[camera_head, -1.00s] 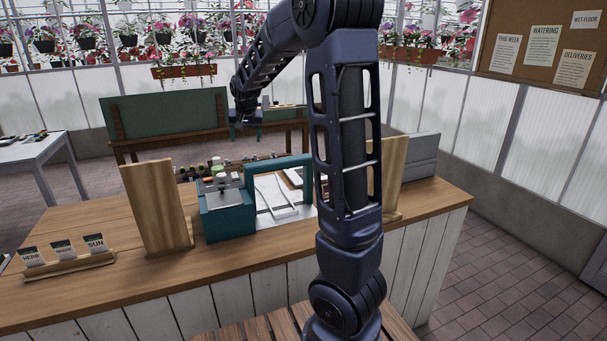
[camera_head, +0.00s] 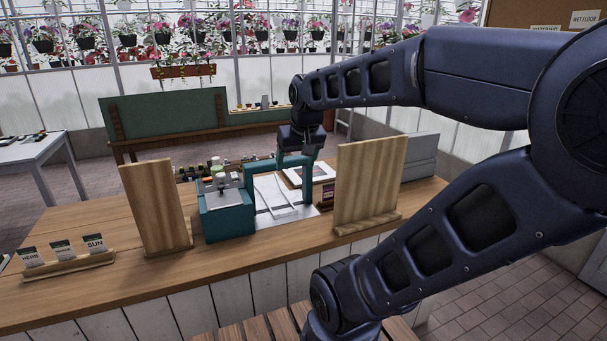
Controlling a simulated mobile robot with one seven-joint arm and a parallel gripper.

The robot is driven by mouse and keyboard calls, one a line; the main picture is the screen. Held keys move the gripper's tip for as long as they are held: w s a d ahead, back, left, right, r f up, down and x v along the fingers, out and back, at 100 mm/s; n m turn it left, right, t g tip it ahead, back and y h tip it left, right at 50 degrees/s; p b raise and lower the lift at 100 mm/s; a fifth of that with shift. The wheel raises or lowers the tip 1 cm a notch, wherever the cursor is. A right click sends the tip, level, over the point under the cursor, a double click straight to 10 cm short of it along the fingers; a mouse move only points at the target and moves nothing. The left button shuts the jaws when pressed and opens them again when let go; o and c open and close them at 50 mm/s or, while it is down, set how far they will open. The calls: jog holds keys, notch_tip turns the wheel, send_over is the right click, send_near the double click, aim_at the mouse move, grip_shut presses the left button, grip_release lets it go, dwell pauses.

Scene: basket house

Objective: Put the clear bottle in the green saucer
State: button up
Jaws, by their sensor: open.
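My gripper (camera_head: 297,161) is open above the counter, pointing down at the right end of a teal arched frame. No object shows between its fingers. I cannot make out a clear bottle in this view. A small pale green item (camera_head: 217,171) stands among small dark items behind the teal machine; I cannot tell whether it is the green saucer. The area behind the arch is partly hidden by the frame and my gripper.
A teal machine (camera_head: 228,213) stands mid-counter, its arch over white trays. Upright wooden boards flank it at left (camera_head: 155,208) and right (camera_head: 368,183). A seed-packet rack (camera_head: 68,262) sits at the left. The wooden counter (camera_head: 110,290) is bare along its front.

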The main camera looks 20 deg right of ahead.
jog(key=s, duration=0.1)
jog(key=s+f, duration=0.1)
jog(key=s, duration=0.3)
jog(key=shift+f, duration=0.4)
dwell(0.8)
